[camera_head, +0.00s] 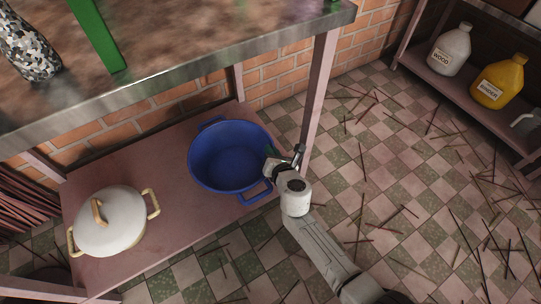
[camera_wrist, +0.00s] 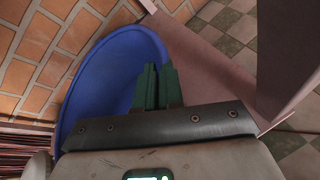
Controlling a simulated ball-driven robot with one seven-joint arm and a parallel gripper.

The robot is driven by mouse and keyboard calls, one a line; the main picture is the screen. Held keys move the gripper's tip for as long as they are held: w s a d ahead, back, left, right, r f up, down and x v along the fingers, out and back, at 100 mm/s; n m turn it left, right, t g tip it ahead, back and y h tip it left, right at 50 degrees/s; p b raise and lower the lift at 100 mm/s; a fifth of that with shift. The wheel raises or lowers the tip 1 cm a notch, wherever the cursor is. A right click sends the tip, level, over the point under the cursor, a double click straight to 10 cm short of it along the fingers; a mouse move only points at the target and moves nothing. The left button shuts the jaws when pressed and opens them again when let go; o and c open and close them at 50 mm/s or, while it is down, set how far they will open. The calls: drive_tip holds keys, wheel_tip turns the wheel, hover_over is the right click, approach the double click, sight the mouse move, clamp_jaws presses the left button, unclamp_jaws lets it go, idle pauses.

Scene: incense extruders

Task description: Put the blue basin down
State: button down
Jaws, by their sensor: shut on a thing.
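The blue basin (camera_head: 228,160) is round with two loop handles and shows an empty inside. It is over the right end of the pink lower shelf (camera_head: 165,195); I cannot tell whether its base touches the shelf. My gripper (camera_head: 269,156) is shut on the basin's right rim. In the wrist view the green fingers (camera_wrist: 157,82) close at the rim of the blue basin (camera_wrist: 95,75), and the exact grip spot is partly hidden.
A white lidded pot (camera_head: 110,225) stands on the shelf to the left. The upper tabletop (camera_head: 180,75) and a table leg (camera_head: 319,90) are close by. Sticks litter the checkered floor. A right-hand shelf holds a white jug (camera_head: 449,50) and a yellow jug (camera_head: 498,82).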

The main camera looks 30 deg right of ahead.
drive_tip(key=shift+w+d+f, duration=0.1)
drive_tip(key=shift+w+d, duration=0.05)
drive_tip(key=shift+w, duration=0.3)
wheel_tip(320, 180, down, 3)
drive_tip(key=b, duration=0.3)
drive_tip(key=shift+f, duration=0.15)
drive_tip(key=c, duration=1.7)
unclamp_jaws()
drive_tip(key=shift+f+b, duration=0.15)
drive_tip(key=shift+b, duration=0.15)
drive_tip(key=o, duration=0.4)
drive_tip(key=shift+o, duration=0.2)
